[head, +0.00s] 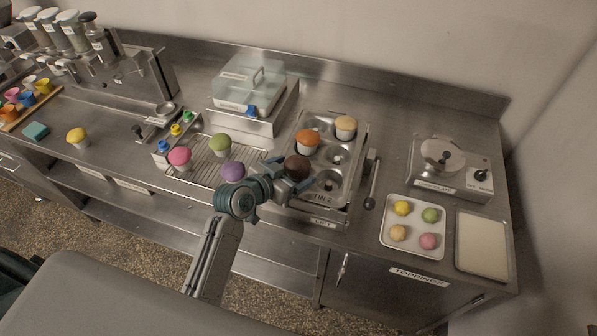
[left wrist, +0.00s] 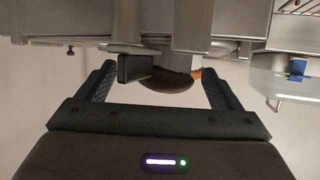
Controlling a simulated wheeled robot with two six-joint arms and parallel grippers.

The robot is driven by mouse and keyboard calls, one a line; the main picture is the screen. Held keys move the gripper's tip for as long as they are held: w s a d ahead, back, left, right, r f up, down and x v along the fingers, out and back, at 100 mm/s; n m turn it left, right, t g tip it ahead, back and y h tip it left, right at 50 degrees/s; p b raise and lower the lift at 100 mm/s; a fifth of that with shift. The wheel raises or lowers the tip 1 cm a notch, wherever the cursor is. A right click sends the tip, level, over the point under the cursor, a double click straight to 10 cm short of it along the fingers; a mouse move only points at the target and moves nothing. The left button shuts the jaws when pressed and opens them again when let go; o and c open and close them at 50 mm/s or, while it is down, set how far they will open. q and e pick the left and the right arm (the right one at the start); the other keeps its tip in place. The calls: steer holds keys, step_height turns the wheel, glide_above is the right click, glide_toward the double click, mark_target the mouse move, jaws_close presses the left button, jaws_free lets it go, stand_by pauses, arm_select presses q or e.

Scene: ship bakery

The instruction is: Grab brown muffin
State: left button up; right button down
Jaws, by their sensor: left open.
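The brown muffin (head: 297,167) sits in the front left part of the muffin tin (head: 352,175) in the head view. Its dark top also shows in the left wrist view (left wrist: 168,82), between my fingers and partly hidden by a dark block. My left gripper (head: 290,184) is open at the near side of the brown muffin, with its fingers toward it. I cannot tell whether the fingers touch it. An orange muffin (head: 307,140) and a tan muffin (head: 345,126) sit in the tin's back cups. My right gripper is not in view.
Pink (head: 179,158), green (head: 220,144) and purple (head: 233,171) muffins stand on or beside a rack left of the tin. A lever (head: 371,190) stands at the tin's right. A toppings tray (head: 413,246) lies further right. A glass-lidded box (head: 249,84) stands behind.

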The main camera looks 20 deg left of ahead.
mark_target(294, 165)
arm_select(q)
steer(key=shift+w+d+f, duration=0.15)
steer(key=shift+w+f, duration=0.2)
steer(key=shift+w, duration=0.35)
steer(key=shift+c, duration=0.8)
steer(key=shift+s, duration=0.1)
steer(key=c, duration=0.4)
steer(key=shift+c, duration=1.4)
steer(key=shift+r+p, duration=0.5)
steer(key=shift+r, duration=0.2)
step_height(294, 165, up, 3)
steer(key=p, duration=0.3)
steer(key=s+a, duration=1)
steer(key=s, duration=0.2)
steer(key=shift+a+r, duration=0.2)
steer(key=shift+r, duration=0.1)
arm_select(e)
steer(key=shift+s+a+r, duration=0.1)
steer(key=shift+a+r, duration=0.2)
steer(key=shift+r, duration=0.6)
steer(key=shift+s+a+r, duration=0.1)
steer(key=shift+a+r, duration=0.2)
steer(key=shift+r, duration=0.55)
